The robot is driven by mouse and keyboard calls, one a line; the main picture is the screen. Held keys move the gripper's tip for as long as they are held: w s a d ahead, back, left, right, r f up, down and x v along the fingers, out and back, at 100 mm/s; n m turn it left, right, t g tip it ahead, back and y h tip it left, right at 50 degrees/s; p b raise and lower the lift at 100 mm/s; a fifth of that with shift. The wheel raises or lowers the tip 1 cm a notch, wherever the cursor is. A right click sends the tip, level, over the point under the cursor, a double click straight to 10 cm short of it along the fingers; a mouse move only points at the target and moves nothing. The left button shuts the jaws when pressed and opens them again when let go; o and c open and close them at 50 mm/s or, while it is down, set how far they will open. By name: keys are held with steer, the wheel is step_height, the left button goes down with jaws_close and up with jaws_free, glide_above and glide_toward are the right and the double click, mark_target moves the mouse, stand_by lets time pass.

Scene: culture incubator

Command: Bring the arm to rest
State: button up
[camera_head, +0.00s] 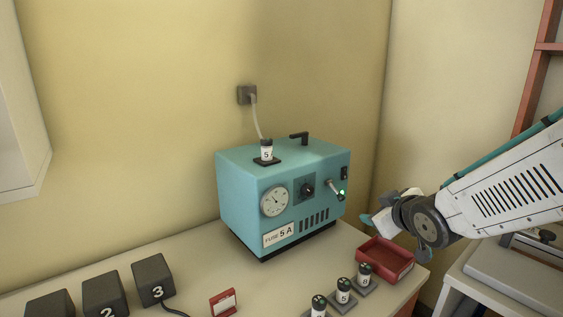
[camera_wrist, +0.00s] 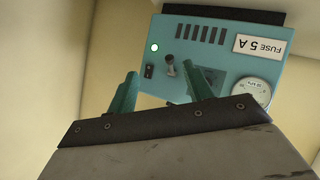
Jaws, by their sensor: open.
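The teal incubator (camera_head: 240,190) stands on the bench against the wall, with a "FUSE 5 A" label, a round dial and a lit green light beside a lever switch (camera_head: 335,189). A fuse marked 5 (camera_head: 266,150) stands upright in a holder on its top. My gripper (camera_head: 376,223) is at the right of the incubator, apart from it, above and behind the red tray. In the wrist view my gripper (camera_wrist: 164,84) has its two teal fingers spread with nothing between them; the incubator's front (camera_wrist: 215,62) shows upside down beyond them.
A red tray (camera_head: 398,268) sits below my gripper at the bench's right end. Several fuses (camera_head: 343,291) stand in holders at the front. Dark numbered blocks (camera_head: 153,281) and a small red-framed card (camera_head: 224,303) are at left and front. A second table (camera_head: 500,281) is at right.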

steer(key=s+d+r+m+g+h, duration=0.1)
steer(key=s+m+g, duration=0.2)
steer(key=s, duration=1.2)
steer(key=s+d+r+m+g+h, duration=0.1)
steer(key=s+m+g, duration=0.3)
steer(key=s, duration=1.1)
steer(key=d+g, duration=0.1)
steer(key=g, duration=0.2)
steer(key=shift+s+d+r+g, duration=0.15)
steer(key=shift+d+r+g, duration=0.05)
steer(key=shift+g, duration=0.2)
stand_by(4.3)
